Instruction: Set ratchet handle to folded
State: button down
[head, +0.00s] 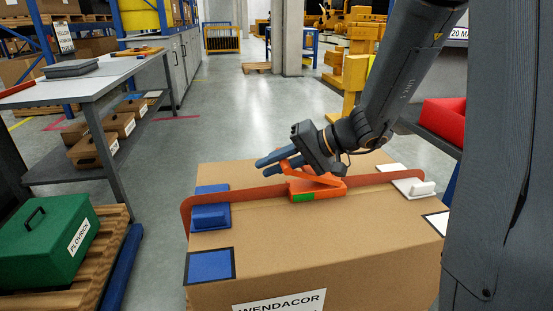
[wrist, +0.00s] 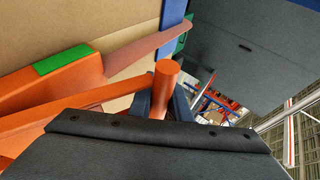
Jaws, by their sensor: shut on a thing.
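An orange ratchet (head: 318,188) with a green patch sits on the strap across the top of a large cardboard box (head: 300,241). Its orange handle (head: 291,159) slants up from the body, its left end raised above the strap. My gripper (head: 270,164) is at that raised end, its blue fingers pointing left. In the wrist view the handle's round crossbar (wrist: 165,82) sits between my fingers (wrist: 162,104), partly hidden by my gripper's dark housing. The ratchet body (wrist: 60,83) with its green patch lies at left there.
The red-brown strap (head: 259,194) runs over a blue corner piece (head: 210,217) and a white one (head: 414,187). A workbench (head: 100,76) and a green box (head: 48,240) on a pallet stand at left. A red bin (head: 443,119) is at right.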

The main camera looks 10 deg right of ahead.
aim_at(310, 169)
jog(key=shift+a+f+h+b, duration=0.15)
jog(key=shift+f+h+b, duration=0.25)
jog(key=shift+f, duration=0.25)
jog(key=shift+a+f+h+b, duration=0.15)
jog(key=shift+f+h+b, duration=0.2)
jog(key=shift+f, duration=0.3)
jog(key=c, duration=1.9)
grip_release()
jog(key=shift+p+v, duration=0.35)
jog(key=shift+v, duration=3.55)
jog(key=shift+w+r, duration=0.1)
